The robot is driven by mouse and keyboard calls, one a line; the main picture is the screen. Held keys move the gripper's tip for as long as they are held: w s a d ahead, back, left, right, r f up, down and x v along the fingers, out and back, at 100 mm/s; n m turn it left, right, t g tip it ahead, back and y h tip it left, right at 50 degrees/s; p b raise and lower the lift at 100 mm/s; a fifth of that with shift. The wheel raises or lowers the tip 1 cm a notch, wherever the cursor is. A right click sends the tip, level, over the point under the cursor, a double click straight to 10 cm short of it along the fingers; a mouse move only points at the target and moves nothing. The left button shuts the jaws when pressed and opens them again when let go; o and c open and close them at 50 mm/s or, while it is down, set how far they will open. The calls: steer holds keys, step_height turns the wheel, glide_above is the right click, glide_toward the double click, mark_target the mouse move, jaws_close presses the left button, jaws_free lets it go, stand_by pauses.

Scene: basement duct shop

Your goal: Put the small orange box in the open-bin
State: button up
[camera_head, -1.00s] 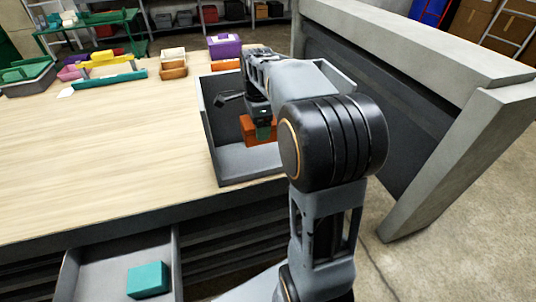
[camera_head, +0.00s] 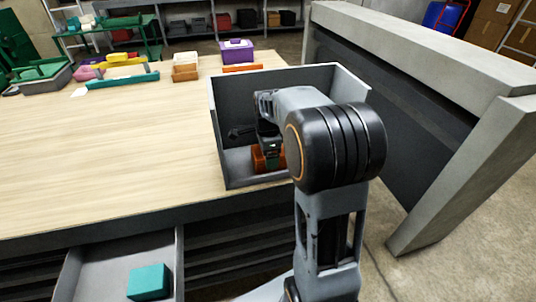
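The small orange box (camera_head: 258,159) is inside the open-bin, low down near its floor. I cannot tell whether it touches the floor. The open-bin (camera_head: 237,178) is a grey, open-topped box with tall back and side walls and a low front, standing on the right part of the workbench. My gripper (camera_head: 271,157) reaches down into the bin and is at the orange box, with its fingers against it. The arm hides the right part of the bin and part of the box.
The wooden workbench (camera_head: 120,150) is clear to the left of the bin. A purple box (camera_head: 236,54), an orange-brown box (camera_head: 186,74) and a teal bar (camera_head: 122,81) lie along its back. A teal block (camera_head: 149,281) sits in the open drawer (camera_head: 105,264). A grey slab-like wall (camera_head: 420,35) stands at the right.

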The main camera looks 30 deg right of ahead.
steer(key=shift+f, duration=0.1)
steer(key=o, duration=1)
step_height(320, 180, up, 12)
steer(key=shift+r+p, duration=0.2)
steer(key=shift+p, duration=0.85)
